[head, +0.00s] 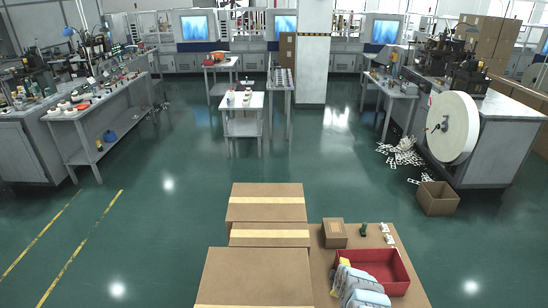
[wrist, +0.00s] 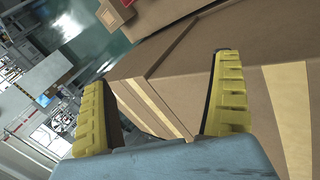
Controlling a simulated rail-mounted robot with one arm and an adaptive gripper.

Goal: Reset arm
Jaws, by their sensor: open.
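My gripper (wrist: 165,70) shows in the wrist view with its two yellow ribbed fingers spread wide apart. Nothing is held between them. Large taped cardboard boxes (wrist: 180,62) lie beyond and around the fingers, with a box corner and tape strip seen between them. I cannot tell whether the right finger touches a box. In the head view, part of my grey-blue arm shows at the bottom right, over the front of a red bin (head: 402,284). The cardboard boxes (head: 265,203) stand to the left of it.
A small carton (head: 334,233) and small items stand behind the red bin. An open empty box (head: 437,198) sits on the floor at right, near scattered white pieces (head: 400,155) and a big white reel (head: 452,128). Workbenches line both sides. The central green floor is largely clear.

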